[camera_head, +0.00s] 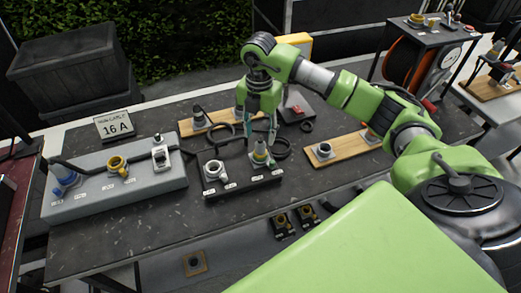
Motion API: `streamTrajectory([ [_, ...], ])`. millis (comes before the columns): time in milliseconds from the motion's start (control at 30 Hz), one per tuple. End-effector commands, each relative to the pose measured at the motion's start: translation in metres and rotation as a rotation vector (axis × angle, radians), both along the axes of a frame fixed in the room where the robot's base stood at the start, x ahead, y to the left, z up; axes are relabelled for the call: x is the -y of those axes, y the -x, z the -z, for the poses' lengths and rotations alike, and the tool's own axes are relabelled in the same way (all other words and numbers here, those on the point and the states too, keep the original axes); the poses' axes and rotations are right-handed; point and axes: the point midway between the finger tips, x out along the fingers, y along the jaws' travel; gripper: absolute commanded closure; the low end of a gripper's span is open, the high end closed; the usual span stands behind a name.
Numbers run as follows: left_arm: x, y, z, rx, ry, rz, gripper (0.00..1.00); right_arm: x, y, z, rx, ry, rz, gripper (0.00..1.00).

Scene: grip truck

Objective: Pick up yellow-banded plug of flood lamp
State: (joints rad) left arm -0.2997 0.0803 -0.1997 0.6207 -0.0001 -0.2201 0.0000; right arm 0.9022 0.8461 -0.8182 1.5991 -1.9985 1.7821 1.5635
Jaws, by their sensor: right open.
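A plug with a yellow-green band (260,154) stands upright in the right part of a black holder (240,188) on the dark table. A black cable runs around and behind it. My right gripper (262,137) points down directly over this plug. Its fingers are open, one on each side of the plug's top; whether they touch it I cannot tell. A white ring-shaped fitting (214,170) sits in the left part of the same holder. The plug's label is too small to read. My left gripper is not in view.
A grey socket box (120,190) with blue, yellow and white fittings stands at the left, with a 16 A sign (115,126) behind it. Wooden boards (341,148) with fittings lie right of and behind the holder. A red-switched device (297,110) stands behind the gripper.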

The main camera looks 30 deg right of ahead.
Motion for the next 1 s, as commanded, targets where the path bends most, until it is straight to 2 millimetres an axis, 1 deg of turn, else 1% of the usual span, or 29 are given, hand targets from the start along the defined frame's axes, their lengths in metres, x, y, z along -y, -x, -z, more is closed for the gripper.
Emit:
streamTrajectory([
  [167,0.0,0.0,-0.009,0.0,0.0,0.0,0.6,0.0,0.001,0.01,-0.002,0.0,-0.001,0.58],
  [300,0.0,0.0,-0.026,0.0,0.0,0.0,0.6,0.001,0.003,0.03,-0.006,-0.001,-0.001,0.58],
  [400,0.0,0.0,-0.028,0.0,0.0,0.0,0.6,0.001,0.002,0.046,-0.003,-0.001,-0.001,0.58],
  [500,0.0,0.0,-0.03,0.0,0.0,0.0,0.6,0.001,0.002,0.055,-0.002,-0.001,0.0,0.58],
  [733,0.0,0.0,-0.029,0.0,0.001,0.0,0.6,0.001,0.001,0.057,0.001,-0.001,-0.002,0.58],
  [767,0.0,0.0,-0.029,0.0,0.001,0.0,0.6,0.001,0.001,0.057,0.001,-0.001,-0.002,0.63],
  [800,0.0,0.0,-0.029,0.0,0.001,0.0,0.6,0.001,0.001,0.057,0.001,-0.001,-0.002,0.73],
  [867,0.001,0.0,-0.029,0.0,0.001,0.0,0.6,0.001,0.001,0.057,0.001,-0.001,-0.002,0.89],
  [900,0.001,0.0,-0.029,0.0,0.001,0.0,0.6,0.001,0.001,0.057,0.001,-0.001,-0.002,0.99],
  [1000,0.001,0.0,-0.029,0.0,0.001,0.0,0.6,0.001,0.001,0.057,0.001,-0.001,-0.001,1.0],
])
